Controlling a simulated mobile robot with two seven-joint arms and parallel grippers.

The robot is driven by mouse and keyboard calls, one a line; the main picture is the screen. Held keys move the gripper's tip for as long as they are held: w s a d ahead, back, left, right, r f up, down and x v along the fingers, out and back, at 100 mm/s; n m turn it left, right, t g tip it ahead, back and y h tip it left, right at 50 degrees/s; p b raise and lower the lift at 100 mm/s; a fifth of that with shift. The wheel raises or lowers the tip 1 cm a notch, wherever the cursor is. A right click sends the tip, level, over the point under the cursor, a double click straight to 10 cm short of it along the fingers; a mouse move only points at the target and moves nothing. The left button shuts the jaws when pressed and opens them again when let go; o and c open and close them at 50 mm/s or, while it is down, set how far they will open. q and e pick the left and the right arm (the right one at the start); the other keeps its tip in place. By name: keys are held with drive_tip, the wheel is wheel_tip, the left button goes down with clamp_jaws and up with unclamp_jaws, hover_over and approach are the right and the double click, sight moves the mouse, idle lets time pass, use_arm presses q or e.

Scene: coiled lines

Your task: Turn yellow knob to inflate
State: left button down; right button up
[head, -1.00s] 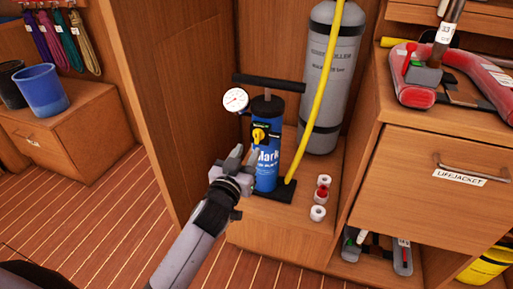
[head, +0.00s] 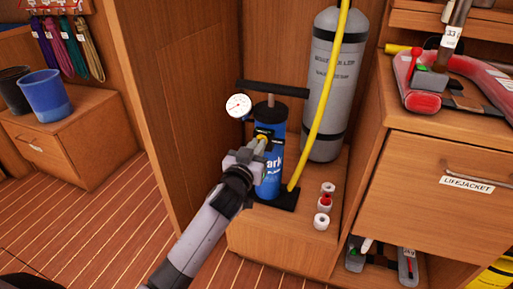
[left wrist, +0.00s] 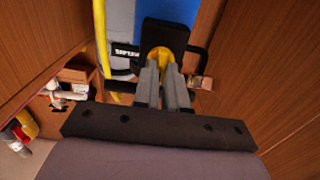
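The blue pump (head: 271,170) stands upright on a low wooden ledge, with a black T-handle on top and a round white gauge (head: 238,105) at its left. The yellow knob (head: 262,139) is on its front, mostly hidden by my left gripper (head: 259,148). In the left wrist view the yellow knob (left wrist: 159,58) sits at the tips of my left gripper (left wrist: 164,72). The two fingers are close together, with the knob's grip between their tips. My right gripper is in neither view.
A grey cylinder (head: 326,95) with a yellow hose (head: 326,98) stands behind the pump at the right. Small white and red caps (head: 325,201) lie right of the pump's base. A wooden panel (head: 190,90) rises at the left. The floor in front is clear.

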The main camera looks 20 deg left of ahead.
use_arm(q)
drive_tip(key=shift+m, duration=0.3)
drive_tip(key=m, duration=0.5)
drive_tip(key=m+p, duration=0.1)
drive_tip(key=m, duration=1.1)
drive_tip(key=shift+d+f+p, duration=0.2)
drive_tip(key=shift+f+p, duration=0.05)
drive_tip(key=shift+p, duration=0.15)
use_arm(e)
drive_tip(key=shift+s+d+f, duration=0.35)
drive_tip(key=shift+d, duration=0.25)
use_arm(q)
drive_tip(key=shift+m, duration=0.3)
drive_tip(key=c, duration=1.2)
unclamp_jaws()
drive_tip(key=shift+s, duration=0.15)
